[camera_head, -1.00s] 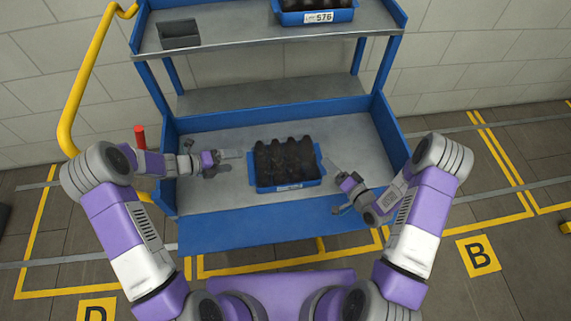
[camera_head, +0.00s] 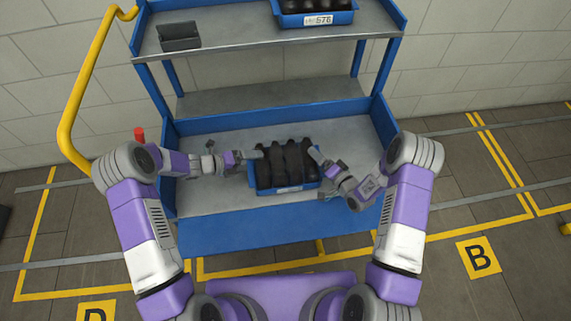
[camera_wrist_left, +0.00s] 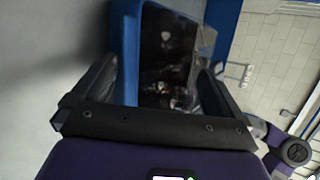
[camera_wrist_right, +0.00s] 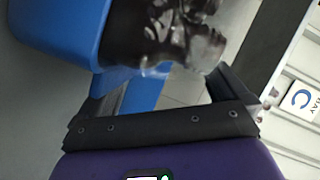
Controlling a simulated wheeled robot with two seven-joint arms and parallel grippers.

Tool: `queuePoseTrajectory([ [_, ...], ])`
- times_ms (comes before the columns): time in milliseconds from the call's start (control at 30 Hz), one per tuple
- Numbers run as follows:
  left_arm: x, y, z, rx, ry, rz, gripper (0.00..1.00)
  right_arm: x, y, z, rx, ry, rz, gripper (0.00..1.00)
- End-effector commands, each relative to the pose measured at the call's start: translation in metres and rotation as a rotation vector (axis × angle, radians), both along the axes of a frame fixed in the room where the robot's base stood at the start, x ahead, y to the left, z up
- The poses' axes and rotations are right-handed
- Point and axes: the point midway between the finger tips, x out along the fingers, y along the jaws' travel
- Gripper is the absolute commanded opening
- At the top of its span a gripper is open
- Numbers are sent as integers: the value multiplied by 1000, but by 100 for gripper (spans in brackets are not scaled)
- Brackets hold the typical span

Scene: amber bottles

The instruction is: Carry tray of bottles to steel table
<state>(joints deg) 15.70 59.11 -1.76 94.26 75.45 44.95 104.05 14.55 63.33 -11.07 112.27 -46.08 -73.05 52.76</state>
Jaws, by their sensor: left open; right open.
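A blue tray (camera_head: 284,188) full of dark bottles (camera_head: 285,160) stands on the lower deck of a blue cart. In the head view my left gripper (camera_head: 255,155) is at the tray's left end and my right gripper (camera_head: 315,158) is at its right end. In the left wrist view the open fingers lie either side of the tray's end wall (camera_wrist_left: 124,50). In the right wrist view the open fingers (camera_wrist_right: 165,90) face the tray's end (camera_wrist_right: 75,30) and several bottles. Whether any finger touches the tray cannot be told.
The cart's upper shelf (camera_head: 265,46) holds another blue tray of bottles (camera_head: 315,18) and a small dark bin (camera_head: 179,36). A yellow handle (camera_head: 75,100) rises at the left. The lower deck (camera_head: 225,195) is otherwise clear. No steel table is identifiable.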

Motion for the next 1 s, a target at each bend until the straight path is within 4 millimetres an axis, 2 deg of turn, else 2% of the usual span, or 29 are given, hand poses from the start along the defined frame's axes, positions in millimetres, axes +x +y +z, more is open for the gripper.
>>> queuePoseTrajectory([
  [300, 1, -2, -1, 0, 1, 0, 98, 2, 1, 0, 0, -1, 1, 98],
  [867, 1, -1, -1, 1, -1, 0, 13, 2, 1, 0, -1, -2, 1, 13],
  [900, 1, -1, -1, 2, -1, -1, 10, 2, 1, 0, -1, -2, 1, 9],
  [1000, 1, -1, -1, 3, -2, -1, 10, 2, 1, 0, -1, -2, 1, 9],
])
